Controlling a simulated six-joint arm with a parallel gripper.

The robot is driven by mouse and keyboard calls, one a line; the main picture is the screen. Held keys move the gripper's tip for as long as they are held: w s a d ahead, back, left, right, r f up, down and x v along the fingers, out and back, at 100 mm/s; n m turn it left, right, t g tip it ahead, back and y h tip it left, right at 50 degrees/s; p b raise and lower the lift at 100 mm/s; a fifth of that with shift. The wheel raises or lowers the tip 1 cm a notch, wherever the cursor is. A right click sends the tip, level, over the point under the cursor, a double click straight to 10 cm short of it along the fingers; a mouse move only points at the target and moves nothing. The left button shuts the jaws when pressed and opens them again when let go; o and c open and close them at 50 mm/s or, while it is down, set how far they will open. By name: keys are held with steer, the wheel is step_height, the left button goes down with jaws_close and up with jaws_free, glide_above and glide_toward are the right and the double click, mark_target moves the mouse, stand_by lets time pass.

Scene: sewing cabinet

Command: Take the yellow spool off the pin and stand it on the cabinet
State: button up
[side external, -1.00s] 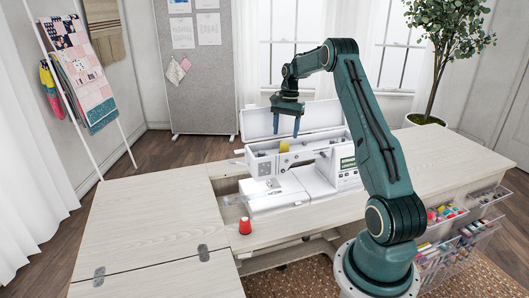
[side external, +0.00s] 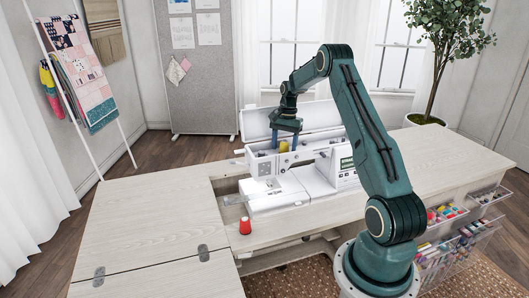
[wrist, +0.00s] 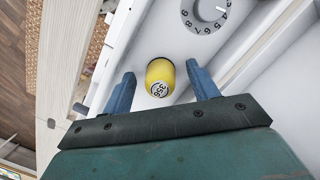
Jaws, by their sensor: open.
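The yellow spool (side external: 284,146) stands in the top compartment of the white sewing machine (side external: 310,176). In the wrist view the yellow spool (wrist: 160,76) shows its labelled top between my two blue fingers. My gripper (side external: 284,141) is open, with its fingers down around the spool, one on each side; gaps show between fingers and spool in the wrist view (wrist: 158,80). The pin is hidden by the spool. The cabinet (side external: 150,212) has a wide pale wood top, bare to the left of the machine.
A red spool (side external: 245,226) stands on the cabinet's front edge near the machine. The machine's raised lid (side external: 258,124) is behind the gripper. A dial (wrist: 205,14) is near the spool. Clear bins (side external: 446,213) hang on the cabinet's front right.

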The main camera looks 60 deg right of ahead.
steer(key=c, duration=1)
steer(key=shift+c, duration=0.2)
steer(key=shift+r, duration=0.15)
step_height(320, 180, up, 10)
stand_by(0.4)
